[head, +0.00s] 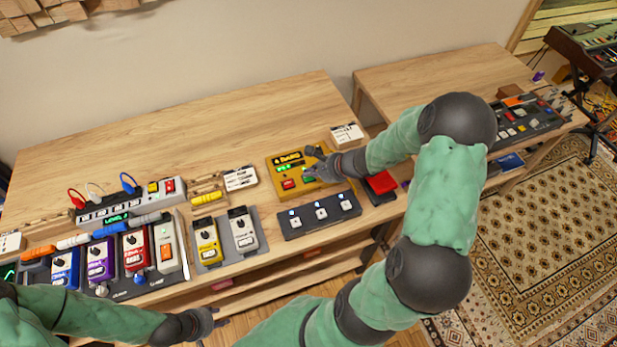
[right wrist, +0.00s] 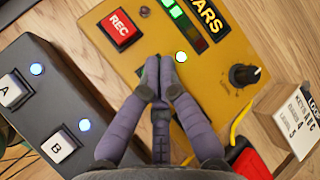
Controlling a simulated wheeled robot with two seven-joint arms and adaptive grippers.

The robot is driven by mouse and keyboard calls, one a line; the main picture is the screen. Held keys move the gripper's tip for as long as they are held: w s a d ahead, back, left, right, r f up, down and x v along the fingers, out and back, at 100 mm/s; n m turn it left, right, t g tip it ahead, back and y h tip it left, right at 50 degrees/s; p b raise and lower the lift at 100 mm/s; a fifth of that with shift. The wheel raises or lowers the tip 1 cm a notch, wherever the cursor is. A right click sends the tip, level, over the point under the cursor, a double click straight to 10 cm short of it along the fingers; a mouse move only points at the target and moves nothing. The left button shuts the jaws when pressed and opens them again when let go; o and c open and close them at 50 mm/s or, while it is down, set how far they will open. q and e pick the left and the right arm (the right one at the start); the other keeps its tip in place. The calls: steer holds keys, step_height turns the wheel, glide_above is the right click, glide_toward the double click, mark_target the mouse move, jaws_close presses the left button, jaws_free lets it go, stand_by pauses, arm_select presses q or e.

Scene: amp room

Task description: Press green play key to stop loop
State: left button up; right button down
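The yellow looper box (head: 276,165) lies on the wooden table; its panel also fills the right wrist view (right wrist: 228,102). It carries a red REC key (right wrist: 120,28), also in the head view (head: 288,184), and a green key (head: 308,180) to its right. My right gripper (right wrist: 166,68) has its fingertips together over the green key's place, hiding most of that key in the wrist view. I cannot tell whether they touch it. In the head view this gripper (head: 314,165) reaches in from the right. My left gripper (head: 208,321) is at the table's front edge, finger opening unclear.
A dark footswitch (head: 320,214) with several white buttons sits in front of the looper. A red pedal (head: 381,183) stands to the right, and a white card (head: 347,133) behind. Colored pedals (head: 100,258) fill the left side. The table's back is clear.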

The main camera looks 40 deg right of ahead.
mark_target(310, 178)
steer(key=shift+f+b, duration=0.45)
steer(key=shift+b, duration=0.1)
stand_by(0.9)
steer(key=shift+r, duration=0.1)
steer(key=shift+r+p, duration=0.65)
steer(key=shift+r, duration=0.15)
steer(key=shift+r+p, duration=1.9)
steer(key=shift+r, duration=0.65)
steer(key=shift+f, duration=0.1)
